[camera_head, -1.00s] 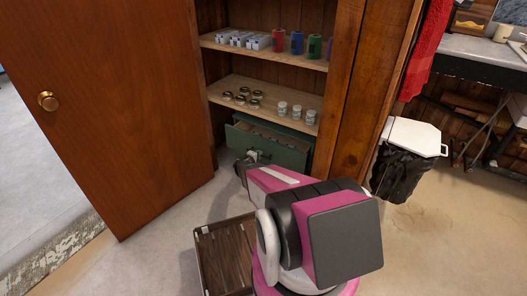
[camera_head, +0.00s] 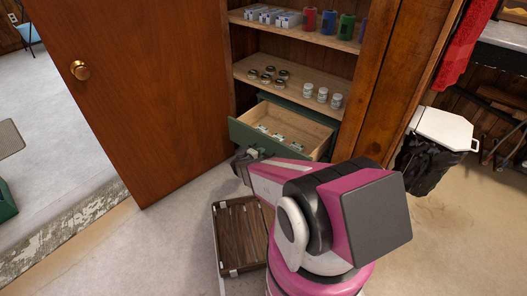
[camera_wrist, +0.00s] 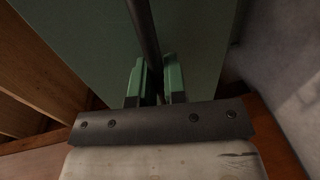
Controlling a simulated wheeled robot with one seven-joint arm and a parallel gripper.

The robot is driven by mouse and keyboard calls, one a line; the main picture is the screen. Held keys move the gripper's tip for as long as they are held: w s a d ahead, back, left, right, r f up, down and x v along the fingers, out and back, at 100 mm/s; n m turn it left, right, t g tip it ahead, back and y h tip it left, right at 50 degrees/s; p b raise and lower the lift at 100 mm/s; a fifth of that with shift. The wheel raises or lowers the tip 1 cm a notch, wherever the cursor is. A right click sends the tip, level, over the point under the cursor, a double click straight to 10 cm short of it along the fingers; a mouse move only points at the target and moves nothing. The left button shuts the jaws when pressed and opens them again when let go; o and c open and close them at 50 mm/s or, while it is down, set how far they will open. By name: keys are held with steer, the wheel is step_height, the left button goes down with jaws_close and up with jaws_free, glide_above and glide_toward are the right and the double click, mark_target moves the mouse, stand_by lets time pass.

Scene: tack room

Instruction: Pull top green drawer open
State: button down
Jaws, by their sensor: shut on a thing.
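The top green drawer (camera_head: 246,137) is at the bottom of the wooden cabinet and stands well open in the head view. Its light wood inside shows, with several small items in it. My gripper (camera_head: 246,156) is at the drawer's front, low and left of its middle. In the wrist view the green drawer front (camera_wrist: 90,40) fills much of the picture. There my gripper (camera_wrist: 158,85) has its two fingers closed around the dark bar handle (camera_wrist: 143,25). The arm hides part of the drawer front's right side in the head view.
A wooden door (camera_head: 140,90) stands open at the left, close to the drawer. A brown slatted crate (camera_head: 240,232) is on the floor beside my base. Shelves above hold jars (camera_head: 322,95), tins and colored rolls. A bin (camera_head: 440,130) with a black bag stands at the right.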

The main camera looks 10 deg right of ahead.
stand_by(0.3)
steer(key=c, duration=1.2)
jaws_free()
steer(key=shift+a, duration=0.1)
steer(key=v, duration=1)
steer(key=shift+s+a, duration=0.25)
steer(key=shift+a, duration=0.05)
steer(key=shift+r, duration=0.1)
